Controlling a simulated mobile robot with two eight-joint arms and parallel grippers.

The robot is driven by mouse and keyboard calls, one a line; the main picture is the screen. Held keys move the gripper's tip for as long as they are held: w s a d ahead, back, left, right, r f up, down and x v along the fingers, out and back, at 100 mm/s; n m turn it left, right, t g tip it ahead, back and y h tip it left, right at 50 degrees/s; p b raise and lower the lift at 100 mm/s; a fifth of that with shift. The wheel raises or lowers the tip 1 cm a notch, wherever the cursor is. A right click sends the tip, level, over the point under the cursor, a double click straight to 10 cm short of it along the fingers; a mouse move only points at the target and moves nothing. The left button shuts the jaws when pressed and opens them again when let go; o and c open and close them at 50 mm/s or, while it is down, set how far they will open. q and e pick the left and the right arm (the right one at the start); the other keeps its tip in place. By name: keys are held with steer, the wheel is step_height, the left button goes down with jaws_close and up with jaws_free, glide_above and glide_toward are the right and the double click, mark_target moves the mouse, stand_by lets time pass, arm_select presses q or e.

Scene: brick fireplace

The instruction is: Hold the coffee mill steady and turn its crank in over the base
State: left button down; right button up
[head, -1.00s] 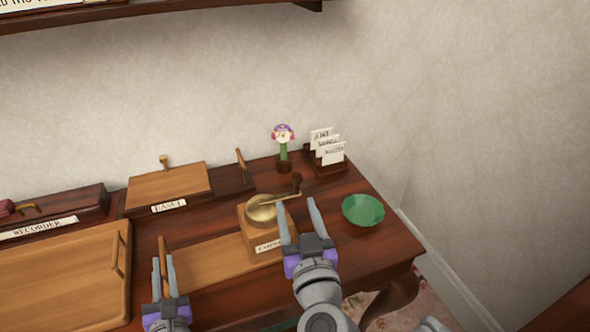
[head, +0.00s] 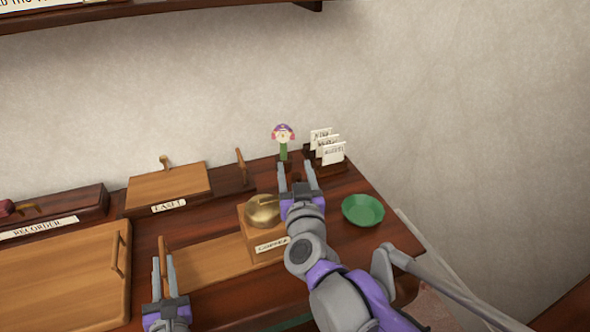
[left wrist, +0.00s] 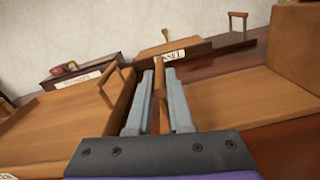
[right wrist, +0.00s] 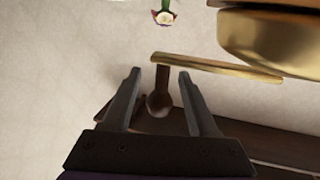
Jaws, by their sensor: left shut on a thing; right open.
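The coffee mill is a wooden box (head: 252,222) with a brass dome (head: 263,211) and a label, at the right end of a long wooden base (head: 205,262). My left gripper (head: 163,268) is shut on the upright wooden handle (left wrist: 160,82) at the base's left end. My right gripper (head: 298,176) is open at the mill's back right. In the right wrist view, the brass crank arm (right wrist: 215,66) runs from the dome, and its dark knob (right wrist: 158,103) shows between the open fingers, without clear contact. The gripper hides most of the crank in the head view.
A green bowl (head: 363,210) sits right of the mill. A flower figure (head: 283,140) and a card holder (head: 327,150) stand behind. The easel box (head: 168,184), recorder box (head: 55,214) and a wooden tray (head: 60,275) lie to the left.

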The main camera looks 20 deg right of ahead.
steer(key=shift+w, duration=0.2)
jaws_close()
stand_by(1.4)
